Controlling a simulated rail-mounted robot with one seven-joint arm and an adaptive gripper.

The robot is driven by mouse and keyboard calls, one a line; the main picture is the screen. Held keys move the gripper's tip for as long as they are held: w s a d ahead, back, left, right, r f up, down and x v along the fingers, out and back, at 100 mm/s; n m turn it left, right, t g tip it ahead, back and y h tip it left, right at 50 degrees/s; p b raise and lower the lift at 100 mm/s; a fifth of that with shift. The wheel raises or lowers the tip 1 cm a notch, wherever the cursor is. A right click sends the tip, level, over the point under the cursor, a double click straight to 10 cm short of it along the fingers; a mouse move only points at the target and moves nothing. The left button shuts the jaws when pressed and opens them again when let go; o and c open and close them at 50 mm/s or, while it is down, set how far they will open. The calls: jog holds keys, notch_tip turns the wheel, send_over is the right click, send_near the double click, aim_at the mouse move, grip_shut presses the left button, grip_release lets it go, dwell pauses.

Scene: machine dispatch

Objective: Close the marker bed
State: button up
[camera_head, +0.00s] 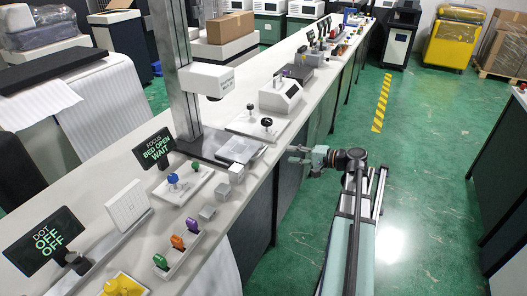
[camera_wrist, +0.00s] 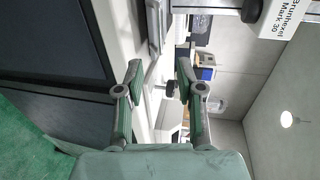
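The marker has a tall grey column (camera_head: 180,75) and a white head (camera_head: 207,79). A grey bed plate (camera_head: 238,150) lies at the foot of the column, reaching towards the bench's front edge. The small screen (camera_head: 158,147) beside it reads "FOCUS BED OPEN WAIT". My gripper (camera_head: 293,154) is beside the bench's front edge, to the right of the bed and apart from it. In the wrist view its fingers (camera_wrist: 160,78) are spread with nothing between them.
The green floor (camera_head: 420,190) right of my rail is clear.

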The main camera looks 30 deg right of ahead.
aim_at(263, 151)
jog(key=p+x, duration=0.1)
jog(key=x, duration=1.1)
jog(key=shift+w+a+p, duration=0.15)
jog(key=shift+w+p, duration=0.1)
jog(key=shift+p, duration=0.05)
grip_shut()
